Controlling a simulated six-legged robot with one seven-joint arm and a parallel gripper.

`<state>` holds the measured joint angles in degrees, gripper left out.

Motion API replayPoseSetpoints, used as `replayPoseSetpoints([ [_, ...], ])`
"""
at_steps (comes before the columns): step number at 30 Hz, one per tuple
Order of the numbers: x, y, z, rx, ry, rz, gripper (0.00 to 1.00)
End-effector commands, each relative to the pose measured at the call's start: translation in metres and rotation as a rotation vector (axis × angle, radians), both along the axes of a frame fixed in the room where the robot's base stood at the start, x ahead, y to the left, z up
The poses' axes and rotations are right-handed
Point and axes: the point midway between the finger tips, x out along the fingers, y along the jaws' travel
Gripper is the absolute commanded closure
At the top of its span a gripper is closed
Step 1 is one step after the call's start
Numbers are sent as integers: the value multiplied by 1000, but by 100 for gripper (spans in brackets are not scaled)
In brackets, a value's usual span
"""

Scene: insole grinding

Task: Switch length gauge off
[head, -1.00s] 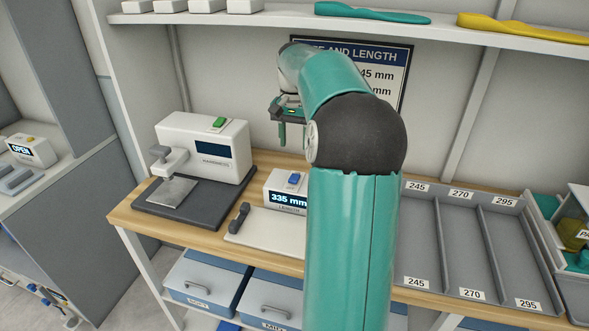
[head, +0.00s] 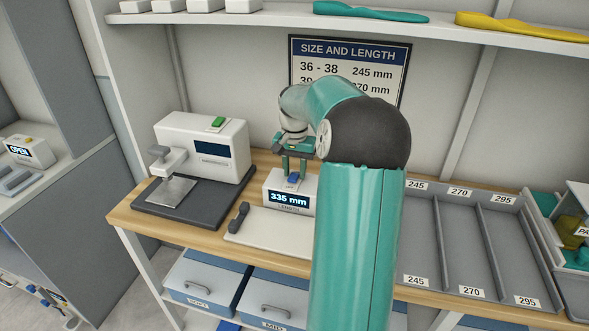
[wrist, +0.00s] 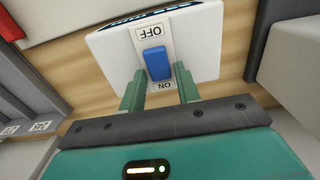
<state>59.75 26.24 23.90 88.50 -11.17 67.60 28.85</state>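The length gauge (head: 280,207) is a white box whose dark display is lit and reads 335 mm in the head view. A blue switch (head: 293,180) sits on its top. In the wrist view the gauge (wrist: 203,45) is upside down, with the blue switch (wrist: 157,63) between an OFF label (wrist: 152,33) and an ON label (wrist: 165,85). My gripper (head: 293,172) is over the gauge, pointing down. Its fingers are open and empty, apart, with tips near both sides of the switch's ON end (wrist: 159,74). Contact cannot be told.
Left of the gauge stands a white machine (head: 205,145) with a green switch on a dark base. The gauge's pale plate with a dark slider (head: 238,218) lies in front. A grey divided tray (head: 455,235) is at right. A shelf (head: 400,28) runs above.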

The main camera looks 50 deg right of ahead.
Motion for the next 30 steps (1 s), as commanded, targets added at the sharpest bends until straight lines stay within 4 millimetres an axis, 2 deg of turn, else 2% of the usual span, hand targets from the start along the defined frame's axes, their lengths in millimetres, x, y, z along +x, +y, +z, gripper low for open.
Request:
replayPoseSetpoints([
  [1, 0, 0, 0, 0, 0, 0, 78],
  [4, 0, 0, 0, 0, 0, 0, 98],
  [5, 0, 0, 0, 0, 0, 0, 99],
  [11, 0, 3, 0, -29, -13, 3, 99],
  [22, -3, 9, 2, -237, -121, 4, 99],
  [30, -3, 8, 2, -262, -137, 2, 99],
])
